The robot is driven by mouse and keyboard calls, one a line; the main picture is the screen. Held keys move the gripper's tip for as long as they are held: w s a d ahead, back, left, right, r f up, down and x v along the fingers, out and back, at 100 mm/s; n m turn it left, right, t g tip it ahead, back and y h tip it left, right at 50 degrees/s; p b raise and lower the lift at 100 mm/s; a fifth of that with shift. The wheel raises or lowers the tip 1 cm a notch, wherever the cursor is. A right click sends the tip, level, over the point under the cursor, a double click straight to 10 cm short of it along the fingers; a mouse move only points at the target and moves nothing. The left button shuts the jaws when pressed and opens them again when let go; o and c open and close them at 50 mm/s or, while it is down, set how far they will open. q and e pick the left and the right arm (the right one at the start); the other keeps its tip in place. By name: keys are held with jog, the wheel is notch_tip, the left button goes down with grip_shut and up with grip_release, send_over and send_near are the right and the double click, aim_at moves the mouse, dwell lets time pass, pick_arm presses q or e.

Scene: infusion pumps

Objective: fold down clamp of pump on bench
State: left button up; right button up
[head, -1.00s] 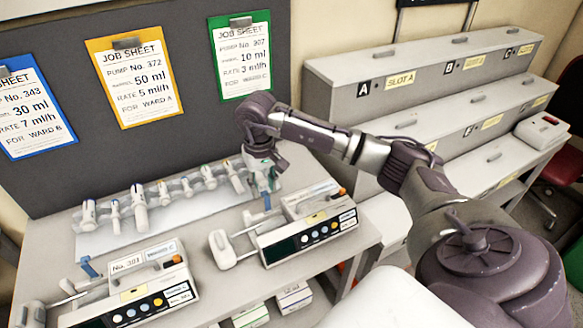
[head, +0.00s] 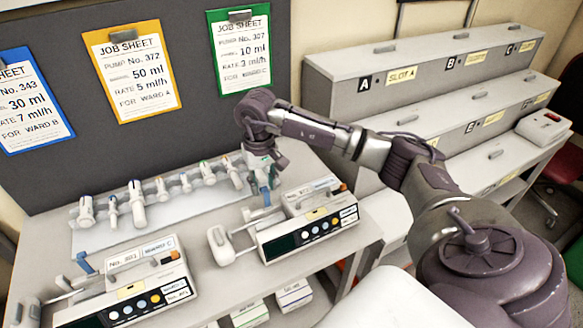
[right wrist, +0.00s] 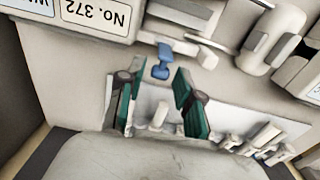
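Two white syringe pumps stand on the bench: the right pump (head: 308,228) and the left pump (head: 125,290). The right pump's blue clamp (head: 266,198) sticks up at its back left. In the right wrist view the same blue clamp (right wrist: 162,62) lies just beyond my fingertips, beside a pump label reading No. 372 (right wrist: 97,14). My right gripper (head: 262,178) is above that clamp; in the right wrist view the gripper (right wrist: 158,95) is open, with green fingertips apart and nothing between them. The left pump's blue clamp (head: 86,262) stands up. My left gripper is not in view.
A row of several syringes (head: 160,190) lies on a white rack behind the pumps. Job sheets (head: 130,75) hang on the dark panel behind. Lettered slot cabinets (head: 420,75) stand at the right, with a white device (head: 543,127) on top.

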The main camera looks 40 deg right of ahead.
jog(key=c, duration=0.4)
jog(key=shift+c, duration=0.2)
jog(key=shift+s, duration=0.1)
jog(key=shift+s+a+r, duration=0.15)
jog(key=shift+s+r, duration=0.05)
jog(key=shift+s, duration=0.55)
